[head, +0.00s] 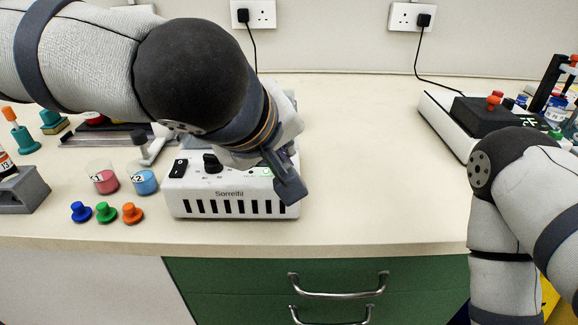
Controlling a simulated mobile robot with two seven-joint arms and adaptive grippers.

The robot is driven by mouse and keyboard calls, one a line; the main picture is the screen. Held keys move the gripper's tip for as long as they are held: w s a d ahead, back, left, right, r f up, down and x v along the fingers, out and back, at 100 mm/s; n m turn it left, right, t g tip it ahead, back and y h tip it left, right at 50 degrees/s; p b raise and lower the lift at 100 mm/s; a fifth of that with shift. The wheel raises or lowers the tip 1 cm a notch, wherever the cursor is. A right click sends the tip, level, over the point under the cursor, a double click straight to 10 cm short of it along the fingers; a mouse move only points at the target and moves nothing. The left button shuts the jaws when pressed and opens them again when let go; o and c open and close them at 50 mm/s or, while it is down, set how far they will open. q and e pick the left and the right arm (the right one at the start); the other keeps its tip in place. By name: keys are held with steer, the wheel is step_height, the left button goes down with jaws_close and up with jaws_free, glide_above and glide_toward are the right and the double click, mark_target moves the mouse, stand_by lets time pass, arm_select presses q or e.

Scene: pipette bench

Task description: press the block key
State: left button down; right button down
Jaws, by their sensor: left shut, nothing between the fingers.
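A white block heater (228,207) with a slotted front stands near the bench's front edge. Its top panel carries a black rocker switch (179,168), a black knob (212,163) and a small green light (266,171) at the right. My left gripper (291,192) is shut and empty, pointing down over the heater's right front corner. Whether its tips touch the heater I cannot tell. My left arm and gripper hide the rear of the heater and part of the panel; I cannot make out the block key clearly. My right gripper is out of the picture.
Left of the heater stand a pink beaker (105,181), a blue beaker (145,181) and blue, green and orange stoppers (106,212). A second device (455,119) stands at the right. The bench middle (370,170) is clear.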

arm_select(q)
steer(key=shift+f, duration=0.2)
stand_by(0.4)
step_height(320, 180, up, 7)
steer(key=shift+r, duration=0.15)
stand_by(0.8)
stand_by(0.5)
